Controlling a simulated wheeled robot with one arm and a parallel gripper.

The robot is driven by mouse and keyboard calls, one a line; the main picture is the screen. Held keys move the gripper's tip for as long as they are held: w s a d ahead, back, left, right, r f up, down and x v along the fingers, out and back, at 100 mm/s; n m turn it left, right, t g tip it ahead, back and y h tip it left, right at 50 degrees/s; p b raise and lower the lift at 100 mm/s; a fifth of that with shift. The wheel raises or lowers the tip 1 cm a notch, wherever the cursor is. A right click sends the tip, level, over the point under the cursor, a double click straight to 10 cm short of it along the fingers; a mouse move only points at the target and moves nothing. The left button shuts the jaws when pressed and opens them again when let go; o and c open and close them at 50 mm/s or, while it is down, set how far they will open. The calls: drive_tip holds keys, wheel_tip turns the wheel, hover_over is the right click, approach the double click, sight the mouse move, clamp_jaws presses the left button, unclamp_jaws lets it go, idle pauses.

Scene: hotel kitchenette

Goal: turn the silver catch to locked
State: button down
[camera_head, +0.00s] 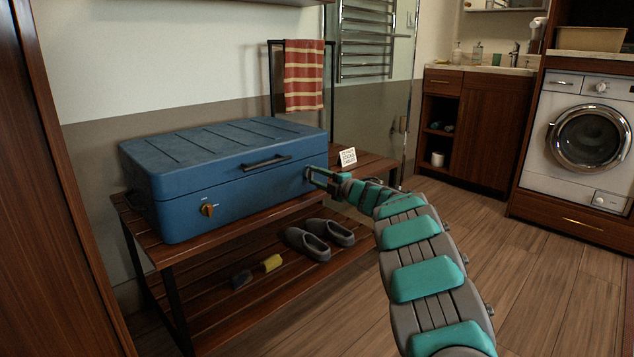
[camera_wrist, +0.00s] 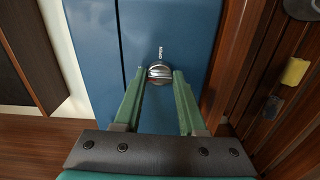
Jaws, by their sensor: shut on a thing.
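A blue case (camera_head: 250,192) with a ribbed lid and a dark handle lies closed on a wooden bench. The silver catch (camera_wrist: 160,73) is a round knob on the case's front, with a small white label beside it that seems to read OPEN. My gripper (camera_head: 311,174) reaches the right end of the case's front. In the wrist view my gripper (camera_wrist: 160,76) has its two green fingertips on either side of the catch, shut on it. In the head view the fingers mostly hide the catch. An orange catch (camera_head: 208,209) sits at the left of the front.
The slatted bench (camera_head: 185,247) has a lower shelf with grey slippers (camera_head: 308,245), a yellow sponge (camera_head: 272,263) and a dark block (camera_head: 241,279). A small white sign (camera_head: 348,157) stands behind my gripper. A striped towel (camera_head: 304,75) hangs behind. Floor at right is clear.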

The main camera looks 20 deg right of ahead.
drive_tip(key=shift+f+n, duration=0.1)
drive_tip(key=shift+n, duration=0.3)
drive_tip(key=shift+c, duration=2.4)
unclamp_jaws()
drive_tip(key=v, duration=0.7)
drive_tip(key=shift+s, duration=0.35)
drive_tip(key=shift+d, duration=0.1)
